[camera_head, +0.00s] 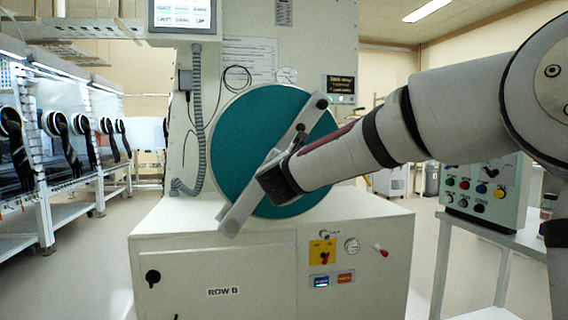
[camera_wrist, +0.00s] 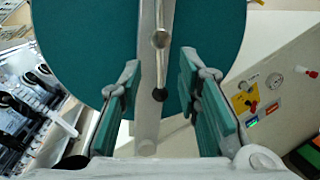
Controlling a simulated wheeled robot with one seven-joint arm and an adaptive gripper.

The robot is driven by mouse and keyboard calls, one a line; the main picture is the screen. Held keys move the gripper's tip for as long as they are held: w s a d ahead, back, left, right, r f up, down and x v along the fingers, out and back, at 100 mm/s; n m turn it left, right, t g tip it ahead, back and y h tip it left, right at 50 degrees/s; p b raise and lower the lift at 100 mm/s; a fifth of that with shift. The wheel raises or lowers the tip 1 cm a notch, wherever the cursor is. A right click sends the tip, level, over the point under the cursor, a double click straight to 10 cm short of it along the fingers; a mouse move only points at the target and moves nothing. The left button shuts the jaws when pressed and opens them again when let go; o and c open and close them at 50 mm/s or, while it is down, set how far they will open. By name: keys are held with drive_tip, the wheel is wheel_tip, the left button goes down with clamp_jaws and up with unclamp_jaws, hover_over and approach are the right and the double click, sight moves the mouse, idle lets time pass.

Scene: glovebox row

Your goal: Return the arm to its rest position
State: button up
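My arm (camera_head: 455,100) reaches in from the right, stretched out toward the round teal door (camera_head: 238,130) on the white cabinet. My gripper (camera_head: 276,184) is in front of the door, by the pale diagonal bar (camera_head: 236,212) that crosses it. In the wrist view my gripper (camera_wrist: 163,80) is open, with a teal-padded finger on each side. The bar (camera_wrist: 148,120) and a small handle with a black ball end (camera_wrist: 160,94) show in the gap between the fingers. I cannot tell whether the fingers touch either.
The cabinet base (camera_head: 215,275) carries a yellow switch panel (camera_head: 322,252) and a red-tipped lever (camera_head: 381,252). A button box (camera_head: 482,190) on a stand is at the right, below my arm. A row of gloveboxes (camera_head: 65,130) lines the left. The left floor is clear.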

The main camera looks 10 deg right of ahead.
idle(0.4)
drive_tip(key=s+a+f+n+g+y, duration=0.2)
drive_tip(key=s+a+f+n+y, duration=0.35)
drive_tip(key=a+n, duration=0.6)
drive_tip(key=s+d+f+n+g, duration=0.1)
drive_tip(key=s+f+n+g, duration=0.4)
drive_tip(key=s+n, duration=0.75)
drive_tip(key=s+d+f+n+g+h, duration=0.1)
drive_tip(key=s+d+f+n+g, duration=0.3)
drive_tip(key=s+n, duration=0.55)
drive_tip(key=s+d+f+n+g, duration=0.3)
drive_tip(key=s+d+f+n, duration=0.15)
drive_tip(key=s, duration=1.05)
drive_tip(key=s+d+f+n+g+h, duration=0.1)
drive_tip(key=s+d+f+n+g, duration=0.35)
drive_tip(key=s, duration=0.85)
wheel_tip(320, 180, up, 27)
drive_tip(key=d+n+t+p, duration=0.1)
drive_tip(key=t+p, duration=0.4)
drive_tip(key=p, duration=2.1)
drive_tip(key=shift+w+n, duration=0.45)
drive_tip(key=shift+n, duration=0.1)
